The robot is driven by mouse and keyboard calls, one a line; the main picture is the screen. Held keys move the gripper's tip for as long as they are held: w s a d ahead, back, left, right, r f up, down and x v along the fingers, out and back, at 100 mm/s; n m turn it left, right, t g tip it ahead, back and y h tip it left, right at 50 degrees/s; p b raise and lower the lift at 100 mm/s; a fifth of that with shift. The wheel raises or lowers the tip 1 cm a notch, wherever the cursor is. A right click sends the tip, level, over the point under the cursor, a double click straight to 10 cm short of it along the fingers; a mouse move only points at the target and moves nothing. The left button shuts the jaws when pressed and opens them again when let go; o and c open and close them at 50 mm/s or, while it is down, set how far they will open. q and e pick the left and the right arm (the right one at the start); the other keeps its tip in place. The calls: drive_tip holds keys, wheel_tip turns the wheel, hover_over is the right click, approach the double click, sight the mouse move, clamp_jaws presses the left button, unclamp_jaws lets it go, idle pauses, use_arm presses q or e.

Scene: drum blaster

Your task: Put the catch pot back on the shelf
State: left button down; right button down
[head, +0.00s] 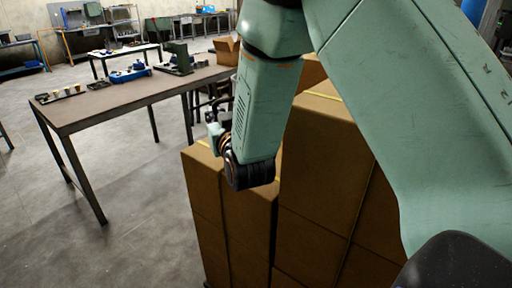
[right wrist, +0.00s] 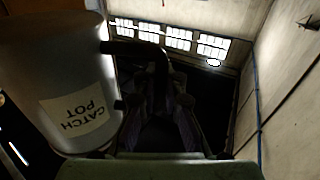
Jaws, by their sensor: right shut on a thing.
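The catch pot (right wrist: 62,82) is a pale grey pot with a white label (right wrist: 80,112) reading CATCH POT. It fills the left of the right wrist view, tilted, with a dark handle (right wrist: 140,47) on its right side. My right gripper (right wrist: 158,88) is shut on the pot at this handle; the exact finger contact is dark. In the head view my right gripper (head: 214,130) is partly hidden by my own arm, beside the cardboard boxes. I cannot make out the pot clearly there. My left gripper is not in view.
Stacked cardboard boxes (head: 315,190) stand under and right of my right arm. A long table (head: 130,92) at the left holds small cups (head: 57,94), blue parts (head: 130,73) and a green machine (head: 178,58). The concrete floor (head: 145,215) at front left is clear.

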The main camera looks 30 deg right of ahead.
wheel_tip(320, 180, down, 6)
drive_tip(key=shift+w+a+r+b, duration=0.15)
drive_tip(key=shift+b, duration=0.3)
drive_tip(key=shift+w+f, duration=0.15)
drive_tip(key=shift+f, duration=0.1)
drive_tip(key=f, duration=0.3)
drive_tip(key=shift+s+a+f+b, duration=0.1)
drive_tip(key=shift+s+f+b, duration=0.05)
drive_tip(key=shift+s+b, duration=0.2)
drive_tip(key=shift+w+f, duration=0.15)
drive_tip(key=shift+w, duration=0.15)
drive_tip(key=c, duration=1.9)
unclamp_jaws()
drive_tip(key=shift+f, duration=0.1)
drive_tip(key=o, duration=0.5)
drive_tip(key=shift+s+r, duration=0.25)
drive_tip(key=shift+s, duration=0.05)
drive_tip(key=shift+c, duration=0.2)
drive_tip(key=shift+w+f, duration=0.2)
drive_tip(key=shift+s, duration=0.1)
